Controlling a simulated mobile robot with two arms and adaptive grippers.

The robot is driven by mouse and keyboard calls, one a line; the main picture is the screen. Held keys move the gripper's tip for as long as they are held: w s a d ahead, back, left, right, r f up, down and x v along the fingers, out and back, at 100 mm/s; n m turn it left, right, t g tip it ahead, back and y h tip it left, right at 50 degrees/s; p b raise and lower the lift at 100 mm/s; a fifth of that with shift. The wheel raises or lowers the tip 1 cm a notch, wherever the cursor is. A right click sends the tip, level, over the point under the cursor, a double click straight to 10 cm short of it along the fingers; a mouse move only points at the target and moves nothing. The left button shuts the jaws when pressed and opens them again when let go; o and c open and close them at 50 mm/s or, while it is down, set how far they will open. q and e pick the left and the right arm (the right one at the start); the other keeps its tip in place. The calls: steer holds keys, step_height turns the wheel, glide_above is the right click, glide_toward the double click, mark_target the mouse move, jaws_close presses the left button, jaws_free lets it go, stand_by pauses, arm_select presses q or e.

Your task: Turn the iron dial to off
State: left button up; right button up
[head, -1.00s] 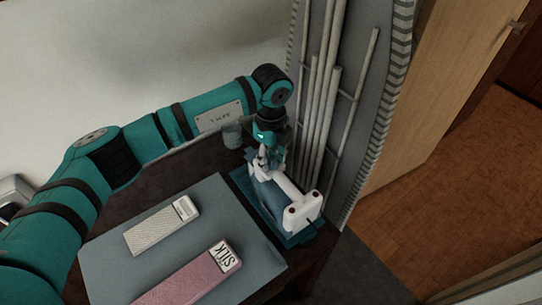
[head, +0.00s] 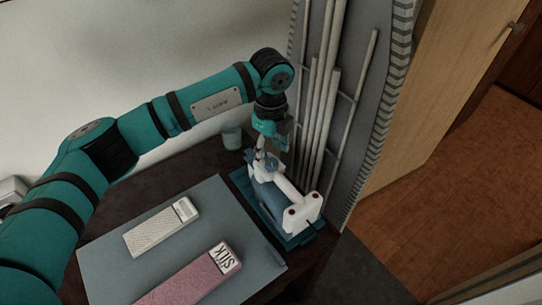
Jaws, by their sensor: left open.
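The iron (head: 295,204) is white and blue and rests on a teal tray (head: 304,238) at the right end of the dark table. The dial's markings are too small to read. My right gripper is not in view.
A grey mat (head: 110,255) holds a pale label block (head: 160,228) and a pink block marked SILK (head: 192,278). A small grey cup (head: 232,138) stands behind the iron. A panel with upright rods (head: 322,100) stands close on the right.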

mark_target(271, 161)
arm_select(q)
step_height(271, 161, up, 9)
steer(key=shift+f, duration=0.15)
stand_by(0.5)
